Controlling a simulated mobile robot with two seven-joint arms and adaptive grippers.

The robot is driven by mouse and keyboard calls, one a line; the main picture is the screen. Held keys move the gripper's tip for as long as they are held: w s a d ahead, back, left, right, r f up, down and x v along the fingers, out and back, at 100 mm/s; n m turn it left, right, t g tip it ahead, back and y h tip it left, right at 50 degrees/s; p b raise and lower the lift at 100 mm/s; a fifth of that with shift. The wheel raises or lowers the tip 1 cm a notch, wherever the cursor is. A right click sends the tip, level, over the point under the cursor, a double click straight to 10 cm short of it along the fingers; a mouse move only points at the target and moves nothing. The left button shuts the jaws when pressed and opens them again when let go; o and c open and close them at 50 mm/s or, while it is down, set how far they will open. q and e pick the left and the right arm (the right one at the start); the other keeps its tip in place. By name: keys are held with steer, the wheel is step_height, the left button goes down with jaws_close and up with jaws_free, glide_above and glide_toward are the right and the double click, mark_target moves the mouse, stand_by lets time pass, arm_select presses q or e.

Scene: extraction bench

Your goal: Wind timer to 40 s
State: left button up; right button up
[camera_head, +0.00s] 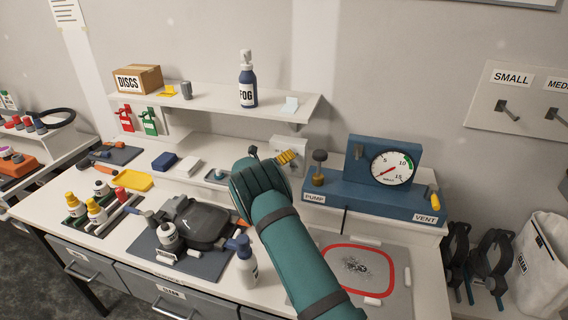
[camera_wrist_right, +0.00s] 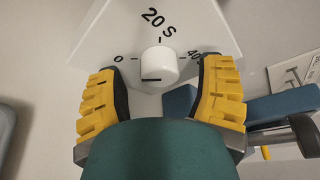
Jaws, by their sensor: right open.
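The timer is a white box (camera_head: 283,141) at the back of the bench, partly hidden behind my right gripper in the head view. In the right wrist view its white face (camera_wrist_right: 112,24) carries the marks 0, 20 S and 40. Its round white knob (camera_wrist_right: 159,64) has a short dark line low on its front; I cannot tell which mark it is set to. My right gripper (camera_head: 291,156) is open, and its yellow-padded fingers (camera_wrist_right: 160,85) stand on either side of the knob with gaps on both sides. My left gripper is not in view.
A blue pump unit (camera_head: 372,196) with a gauge (camera_head: 392,167) stands close to the right of the timer. A shelf (camera_head: 215,101) with a FOG bottle (camera_head: 247,82) hangs above. Bottles and a black device (camera_head: 203,222) crowd the bench to the left.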

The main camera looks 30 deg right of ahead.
steer(key=shift+d, duration=0.1)
steer(key=shift+c, duration=0.2)
jaws_close()
steer(key=shift+m, duration=0.3)
steer(key=shift+f+m+t+y+b, duration=0.1)
steer(key=shift+m+t+y+b, duration=0.3)
steer(key=shift+m+y+b, duration=0.6)
steer(key=shift+m+t+y+b, duration=0.35)
steer(key=shift+m+b, duration=0.95)
steer(key=shift+b, duration=0.45)
steer(key=shift+o, duration=0.2)
jaws_free()
